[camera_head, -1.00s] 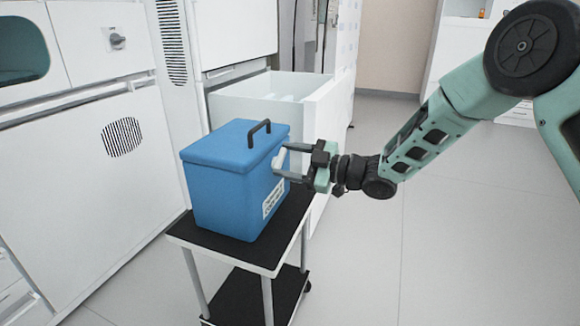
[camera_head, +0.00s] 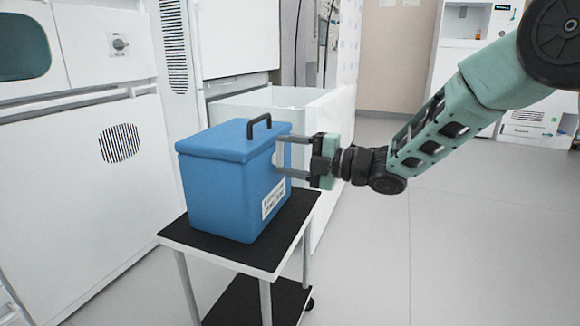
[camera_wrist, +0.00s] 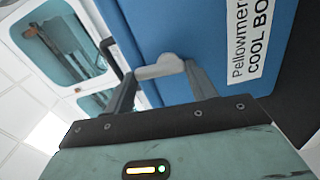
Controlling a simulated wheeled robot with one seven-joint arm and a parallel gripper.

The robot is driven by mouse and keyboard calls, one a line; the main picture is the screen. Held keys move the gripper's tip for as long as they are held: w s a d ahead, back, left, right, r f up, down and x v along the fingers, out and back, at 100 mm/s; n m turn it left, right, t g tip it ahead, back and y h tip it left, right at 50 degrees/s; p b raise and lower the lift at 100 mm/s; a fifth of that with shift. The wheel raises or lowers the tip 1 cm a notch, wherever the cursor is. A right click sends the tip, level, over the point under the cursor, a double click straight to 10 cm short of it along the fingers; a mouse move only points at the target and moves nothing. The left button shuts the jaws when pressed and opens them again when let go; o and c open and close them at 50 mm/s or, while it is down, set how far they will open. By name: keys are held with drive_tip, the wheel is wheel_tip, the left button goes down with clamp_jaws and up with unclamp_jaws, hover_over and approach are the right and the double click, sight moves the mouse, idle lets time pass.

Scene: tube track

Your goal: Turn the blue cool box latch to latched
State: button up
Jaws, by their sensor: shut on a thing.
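The blue cool box (camera_head: 220,195) stands upright on a small trolley with its lid (camera_head: 225,141) down and a black handle on top. It fills the upper middle of the wrist view (camera_wrist: 190,25), with its white label to the right. The pale latch (camera_wrist: 160,68) is on the box's right side face. My gripper (camera_head: 281,155) is at that face, its fingers one above the other in the head view. In the wrist view my gripper (camera_wrist: 163,80) has the latch between its fingertips and is shut on it. The latch is small and partly hidden in the head view.
The trolley (camera_head: 240,262) has a black top with a white edge and a lower shelf. An open white drawer (camera_head: 330,120) stands behind the box. White cabinets (camera_head: 90,180) line the left. The floor to the right is clear.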

drive_tip(key=shift+f+n+b, duration=0.15)
drive_tip(key=shift+n+b, duration=0.3)
drive_tip(key=shift+n, duration=0.15)
drive_tip(key=o, duration=1)
drive_tip(key=p+v, duration=0.5)
drive_tip(key=v, duration=1.2)
drive_tip(key=shift+d, duration=0.25)
drive_tip(key=shift+s, duration=0.15)
